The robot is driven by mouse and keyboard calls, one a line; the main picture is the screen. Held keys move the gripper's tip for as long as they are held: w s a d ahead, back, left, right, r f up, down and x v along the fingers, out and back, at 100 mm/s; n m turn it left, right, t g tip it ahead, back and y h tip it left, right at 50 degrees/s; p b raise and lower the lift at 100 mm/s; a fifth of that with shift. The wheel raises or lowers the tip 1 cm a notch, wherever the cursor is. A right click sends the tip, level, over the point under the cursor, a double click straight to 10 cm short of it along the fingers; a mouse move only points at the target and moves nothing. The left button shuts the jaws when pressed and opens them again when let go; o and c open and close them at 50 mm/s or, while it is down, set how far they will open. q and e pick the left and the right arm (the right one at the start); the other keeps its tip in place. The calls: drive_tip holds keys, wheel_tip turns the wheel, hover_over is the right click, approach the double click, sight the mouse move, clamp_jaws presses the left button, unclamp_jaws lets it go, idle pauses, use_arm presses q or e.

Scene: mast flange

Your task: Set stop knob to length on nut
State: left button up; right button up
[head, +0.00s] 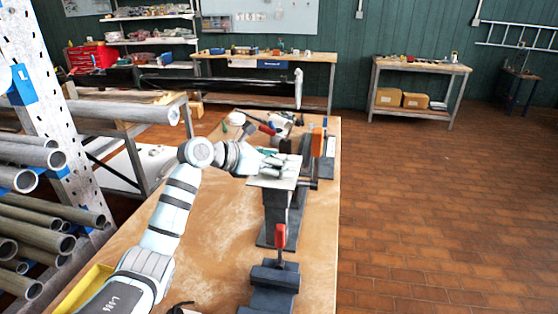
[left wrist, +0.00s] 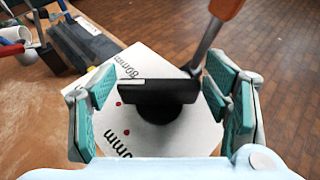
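A black stop knob (left wrist: 155,93) with a flat bar-like top stands over a white plate (left wrist: 150,55) in the left wrist view. The plate also shows in the head view (head: 262,184), on a dark stand at the workbench. My left gripper (head: 272,160) is over it. In the left wrist view its teal-padded fingers are spread, one on each side of the knob, with visible gaps. No nut can be made out. My right gripper is not in view.
An orange-handled tool (left wrist: 226,8) rises close behind the knob. A dark vise-like block (head: 274,278) with a red handle (head: 280,236) is on the workbench (head: 200,235) nearer me. Loose tools crowd the bench's far end. A pipe rack (head: 60,130) stands left; the right floor is clear.

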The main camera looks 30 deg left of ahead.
use_arm(q)
drive_tip(key=shift+w, duration=0.1)
drive_tip(key=c, duration=0.7)
drive_tip(key=n+y+p, duration=0.1)
drive_tip(key=p, duration=0.1)
drive_tip(key=n+t+y+p, duration=0.1)
drive_tip(key=p, duration=0.1)
drive_tip(key=shift+r+n+y, duration=0.2)
drive_tip(key=shift+n+y, duration=0.1)
drive_tip(key=shift+y, duration=0.1)
drive_tip(key=shift+n+y+p, duration=0.3)
drive_tip(key=shift+y+p, duration=0.1)
drive_tip(key=shift+f+n+y, duration=0.25)
drive_tip(key=shift+n+y, duration=0.15)
drive_tip(key=y+b, duration=0.1)
drive_tip(key=b, duration=0.2)
drive_tip(key=n+y+b, duration=0.1)
drive_tip(key=b, duration=0.2)
drive_tip(key=shift+f+n+t, duration=0.3)
drive_tip(key=shift+t, duration=0.1)
drive_tip(key=shift+r+b, duration=0.15)
drive_tip(key=shift+b, duration=0.45)
drive_tip(key=shift+r, duration=0.1)
